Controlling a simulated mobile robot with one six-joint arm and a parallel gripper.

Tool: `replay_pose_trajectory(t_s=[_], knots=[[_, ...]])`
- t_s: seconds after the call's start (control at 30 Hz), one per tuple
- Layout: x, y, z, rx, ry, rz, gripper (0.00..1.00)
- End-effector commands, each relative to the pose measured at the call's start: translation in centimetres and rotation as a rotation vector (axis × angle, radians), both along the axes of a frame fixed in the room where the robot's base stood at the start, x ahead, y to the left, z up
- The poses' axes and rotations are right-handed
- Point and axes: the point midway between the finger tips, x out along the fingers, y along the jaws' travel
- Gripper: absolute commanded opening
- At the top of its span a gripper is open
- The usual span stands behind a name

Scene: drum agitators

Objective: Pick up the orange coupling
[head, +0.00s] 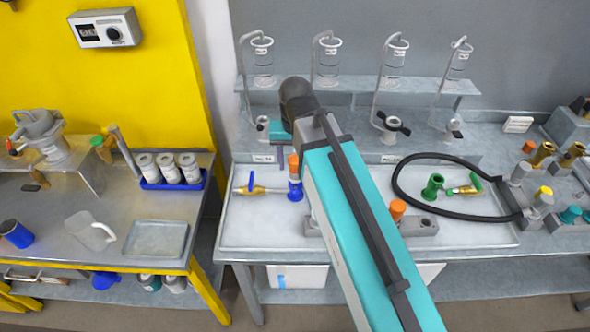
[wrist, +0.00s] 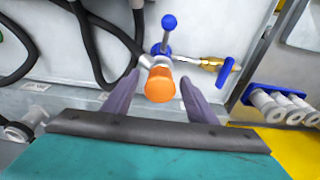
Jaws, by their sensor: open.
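The orange coupling (wrist: 160,84) appears as an orange cylinder with a round end facing the wrist camera. It shows in the head view (head: 293,162) just above a blue fitting (head: 295,189), by my arm's end. My gripper (wrist: 159,80) is open, with one grey-purple finger on each side of the orange coupling in the wrist view. Gaps show between it and both fingers. I cannot tell how deep it sits between them. In the head view my gripper is mostly hidden by my arm.
A brass valve with a blue handle (head: 252,188) lies beside the coupling. Another orange-topped piece (head: 397,209) stands on a grey block, right of my arm. A black hose (head: 400,180) loops around a green fitting (head: 432,187). Glassware (head: 262,65) stands on the rack behind.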

Motion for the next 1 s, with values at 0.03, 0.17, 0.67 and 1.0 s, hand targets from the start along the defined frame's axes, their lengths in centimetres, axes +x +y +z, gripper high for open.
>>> replay_pose_trajectory(t_s=[0.03, 0.17, 0.67, 1.0], knots=[[0.0, 0.0, 0.0, 0.0, 0.0, 0.0, 0.52], [0.0, 0.0, 0.0, 0.0, 0.0, 0.0, 0.51], [0.0, 0.0, 0.0, 0.0, -0.001, 0.001, 0.02], [0.0, 0.1, 1.3, 0.0, -0.001, 0.001, 0.02]])
